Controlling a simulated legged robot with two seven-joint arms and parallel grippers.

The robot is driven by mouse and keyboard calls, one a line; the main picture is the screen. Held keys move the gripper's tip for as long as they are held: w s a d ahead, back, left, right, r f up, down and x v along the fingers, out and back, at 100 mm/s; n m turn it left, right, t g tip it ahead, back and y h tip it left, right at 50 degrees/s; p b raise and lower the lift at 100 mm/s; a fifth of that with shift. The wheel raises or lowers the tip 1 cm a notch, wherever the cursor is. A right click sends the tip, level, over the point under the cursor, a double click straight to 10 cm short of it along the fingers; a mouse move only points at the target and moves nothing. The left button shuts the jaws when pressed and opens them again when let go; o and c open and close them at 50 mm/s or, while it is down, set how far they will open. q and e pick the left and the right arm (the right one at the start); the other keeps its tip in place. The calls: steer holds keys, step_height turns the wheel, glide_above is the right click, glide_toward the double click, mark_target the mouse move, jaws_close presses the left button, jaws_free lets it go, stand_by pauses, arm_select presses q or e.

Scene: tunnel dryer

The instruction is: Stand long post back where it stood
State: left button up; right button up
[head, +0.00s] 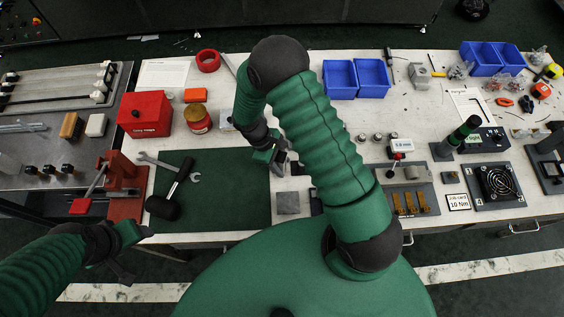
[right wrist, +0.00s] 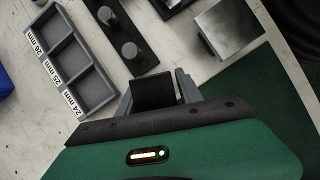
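My right gripper (right wrist: 155,92) is low over the table, beside the green mat. A dark block-like shape shows between its two spread fingers; I cannot tell whether they grip it. In the head view the right gripper (head: 279,158) is small and partly turned away. I cannot tell which thing is the long post. My left gripper (head: 136,254) is in front of the table's near left edge, fingers apart, with nothing seen between them.
A grey tray (right wrist: 87,93) with size-labelled compartments lies left of the black plate. A square metal block (right wrist: 228,28) lies to its right; it also shows in the head view (head: 288,202). My right arm hides the table's middle.

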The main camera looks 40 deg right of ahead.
steer(key=shift+o, duration=1.2)
steer(key=shift+a+r, duration=0.1)
steer(key=shift+d, duration=0.65)
steer(key=shift+w+r, duration=0.2)
steer(key=shift+r, duration=0.15)
steer(key=a+v, duration=0.1)
steer(key=v, duration=1)
arm_select(q)
steer(key=shift+d+f+b, duration=0.3)
steer(key=shift+d+b, duration=0.05)
steer(key=shift+b, duration=0.05)
arm_select(e)
steer(key=s+a+r+m+t+y, duration=0.1)
steer(key=s+r+m+t+y, duration=0.1)
steer(key=s+r+m+t, duration=0.4)
steer(key=shift+s+a+r+m+y, duration=0.4)
steer(key=shift+s+r+m, duration=0.2)
steer(key=shift+s+r, duration=0.15)
arm_select(q)
steer(key=shift+s, duration=0.1)
arm_select(e)
steer(key=shift+s, duration=0.15)
